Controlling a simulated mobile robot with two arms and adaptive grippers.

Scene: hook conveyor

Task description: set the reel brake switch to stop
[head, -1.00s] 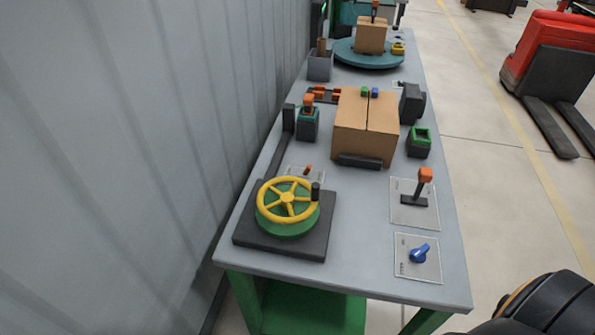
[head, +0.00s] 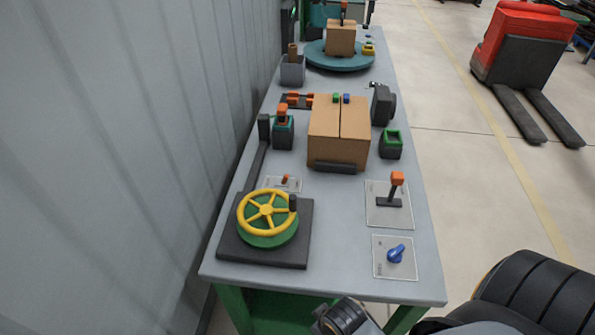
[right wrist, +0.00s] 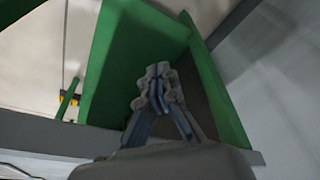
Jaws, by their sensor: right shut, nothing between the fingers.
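Three controls show on the grey bench in the head view, and their labels are too small to read. A blue rotary switch (head: 396,254) sits on a clear plate at the near right corner. An orange-topped lever (head: 396,188) stands on a plate just behind it. A small orange toggle (head: 286,180) sits behind the yellow handwheel (head: 268,211). My right gripper (right wrist: 158,76) is shut and empty in the right wrist view, with the bench's green frame around it. In the head view, part of my right arm shows below the bench's near edge. My left gripper is out of view.
A cardboard box (head: 338,137) stands mid-bench, with a green-rimmed cup (head: 391,143) to its right. A blue-green turntable (head: 318,56) carries another box farther back. A ribbed wall runs along the left. The floor on the right is open, with a red pallet truck (head: 514,42) farther off.

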